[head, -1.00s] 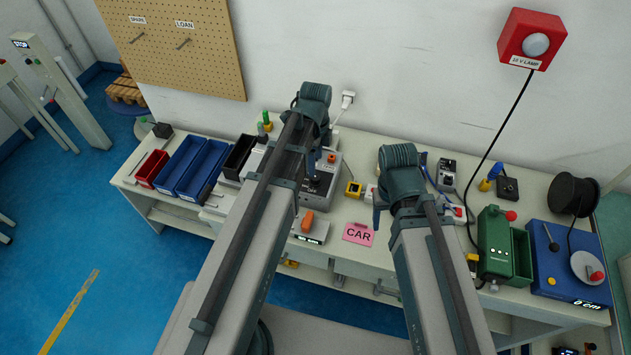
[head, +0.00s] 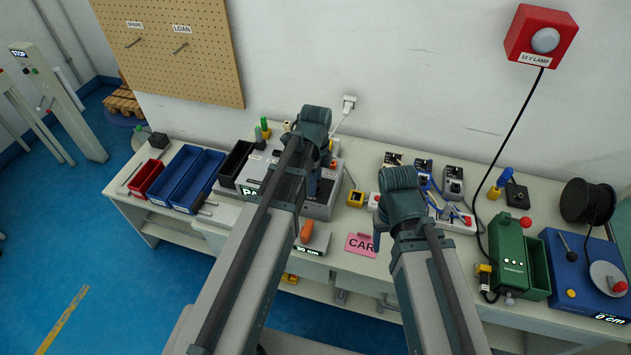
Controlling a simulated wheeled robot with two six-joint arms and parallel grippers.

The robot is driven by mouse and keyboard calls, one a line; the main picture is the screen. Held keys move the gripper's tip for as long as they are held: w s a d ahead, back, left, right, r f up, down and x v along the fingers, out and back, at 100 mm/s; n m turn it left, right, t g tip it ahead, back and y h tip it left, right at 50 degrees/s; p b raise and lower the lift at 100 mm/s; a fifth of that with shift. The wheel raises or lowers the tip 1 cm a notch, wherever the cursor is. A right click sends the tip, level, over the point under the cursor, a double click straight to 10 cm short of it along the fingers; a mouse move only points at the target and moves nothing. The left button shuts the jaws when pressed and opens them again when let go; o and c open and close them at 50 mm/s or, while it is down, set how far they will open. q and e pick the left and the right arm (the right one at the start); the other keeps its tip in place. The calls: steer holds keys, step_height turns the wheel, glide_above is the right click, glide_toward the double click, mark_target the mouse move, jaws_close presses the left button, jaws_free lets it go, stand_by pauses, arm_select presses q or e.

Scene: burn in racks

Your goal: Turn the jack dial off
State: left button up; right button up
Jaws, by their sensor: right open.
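A grey box (head: 320,206) stands on the bench, partly hidden by my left arm. I take it to carry the jack dial, but the dial cannot be made out behind my arm. A lit display starting "PA" (head: 250,191) shows left of that arm. My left gripper (head: 313,187) points down over the grey box; whether it touches it, or is open or shut, I cannot tell. My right gripper (head: 381,214) is open, pointing down above the bench behind the pink "CAR" card (head: 360,245). No object shows in it.
Blue bins (head: 187,176) and a red bin (head: 146,179) stand at the left. Several small boxes with knobs (head: 453,183) stand right of centre. A green machine (head: 509,255), a blue unit (head: 580,275) and a black spool (head: 588,201) fill the right end.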

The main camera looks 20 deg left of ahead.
arm_select(q)
jaws_close()
steer(key=shift+n, duration=0.3)
steer(key=n, duration=0.4)
steer(key=shift+n, duration=0.4)
steer(key=n, duration=1.3)
steer(key=shift+n, duration=0.3)
steer(key=n, duration=0.4)
steer(key=shift+n, duration=1.9)
